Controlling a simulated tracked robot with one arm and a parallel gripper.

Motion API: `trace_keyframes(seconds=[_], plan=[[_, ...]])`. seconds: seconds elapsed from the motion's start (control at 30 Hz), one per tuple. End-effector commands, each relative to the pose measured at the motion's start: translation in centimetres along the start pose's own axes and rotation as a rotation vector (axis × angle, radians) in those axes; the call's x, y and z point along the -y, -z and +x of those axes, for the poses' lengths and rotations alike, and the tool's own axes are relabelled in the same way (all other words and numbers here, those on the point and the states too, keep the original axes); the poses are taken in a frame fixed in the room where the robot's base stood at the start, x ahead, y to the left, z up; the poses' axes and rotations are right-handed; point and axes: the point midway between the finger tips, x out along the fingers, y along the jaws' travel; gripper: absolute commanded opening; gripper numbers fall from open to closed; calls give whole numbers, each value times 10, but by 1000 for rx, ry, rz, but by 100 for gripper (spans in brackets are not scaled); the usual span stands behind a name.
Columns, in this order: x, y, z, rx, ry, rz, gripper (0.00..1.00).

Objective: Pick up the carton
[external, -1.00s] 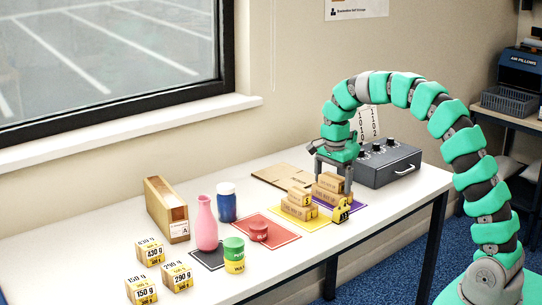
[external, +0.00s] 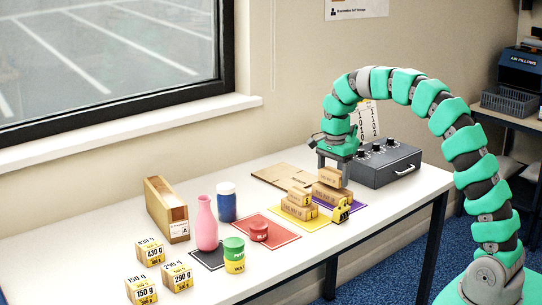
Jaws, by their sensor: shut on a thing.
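My gripper (external: 333,169) is shut on a small brown carton (external: 329,178), with a finger at each side of it. The held carton is just above a larger brown carton (external: 331,194) on the purple mat (external: 352,209). I cannot tell for sure whether a thin gap parts the two. Another pair of stacked brown cartons, a small one (external: 299,196) on a larger one (external: 298,208), stands on the yellow mat (external: 314,224) to the left.
A yellow numbered tag (external: 341,213) stands in front of the purple mat. A dark box with knobs (external: 388,165) is close on the right. A flat brown sheet (external: 278,174) lies behind.

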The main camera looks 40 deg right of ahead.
Motion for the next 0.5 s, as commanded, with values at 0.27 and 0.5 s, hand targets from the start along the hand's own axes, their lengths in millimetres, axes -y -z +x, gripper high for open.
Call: trace_keyframes(seconds=[0.27,0.5], plan=[[-6,0,-18,1,0,0,52],[-25,-2,-20,1,0,0,52]])
